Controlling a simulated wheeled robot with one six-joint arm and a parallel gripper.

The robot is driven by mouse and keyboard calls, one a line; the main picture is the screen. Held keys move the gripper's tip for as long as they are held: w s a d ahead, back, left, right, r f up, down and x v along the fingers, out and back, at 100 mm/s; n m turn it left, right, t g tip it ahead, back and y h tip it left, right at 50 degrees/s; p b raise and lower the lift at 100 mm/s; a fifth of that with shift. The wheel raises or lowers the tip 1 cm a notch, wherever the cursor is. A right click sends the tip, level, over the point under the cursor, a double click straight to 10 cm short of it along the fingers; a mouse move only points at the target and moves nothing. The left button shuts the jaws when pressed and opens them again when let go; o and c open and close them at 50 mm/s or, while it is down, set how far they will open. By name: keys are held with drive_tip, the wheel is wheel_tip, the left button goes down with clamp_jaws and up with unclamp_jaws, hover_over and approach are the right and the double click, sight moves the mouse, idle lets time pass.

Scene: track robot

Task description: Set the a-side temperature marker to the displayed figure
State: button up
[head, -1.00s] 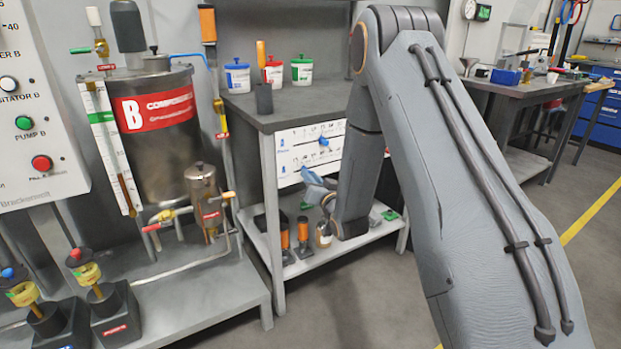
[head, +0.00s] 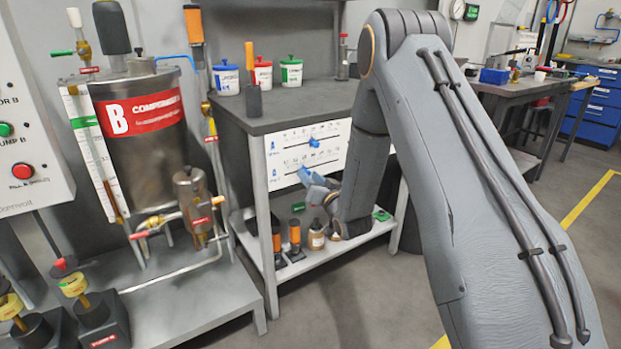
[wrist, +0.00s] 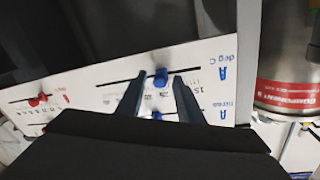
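The white scale panel (head: 282,160) is on the front of the grey bench. In the wrist view it appears turned over, with a slot marked "deg C" and "A" and a blue marker (wrist: 161,77) on it. My gripper (wrist: 160,80) is open, with one dark finger on each side of this marker; small gaps seem to show. A second blue marker (wrist: 156,115) on the neighbouring slot is partly hidden by my gripper. In the head view the upper blue marker (head: 314,142) is clear, while my gripper (head: 308,178) covers part of the lower row. I cannot read the scale figures.
A red marker (wrist: 38,100) sits on the B side of the panel. The steel B tank (head: 145,150) stands left of the bench.

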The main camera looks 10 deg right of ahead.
drive_tip(key=v, duration=0.7)
drive_tip(key=shift+s+p, duration=0.4)
drive_tip(key=shift+p, duration=0.05)
drive_tip(key=s+a+r+n+g+h, duration=0.1)
drive_tip(key=s+a+r+g, duration=0.15)
drive_tip(key=s+g, duration=0.75)
drive_tip(key=s+a+r+n+g+h+p, duration=0.15)
drive_tip(key=s+r, duration=0.25)
drive_tip(key=s, duration=1.4)
drive_tip(key=s+a+r+n+g+h, duration=0.15)
drive_tip(key=s+a+r+g, duration=0.35)
drive_tip(key=s, duration=0.9)
drive_tip(key=d+r+m+p, duration=0.2)
drive_tip(key=d+r+p, duration=0.6)
drive_tip(key=p, duration=0.9)
drive_tip(key=d+g, duration=0.1)
drive_tip(key=d, duration=0.2)
drive_tip(key=shift+r, duration=0.2)
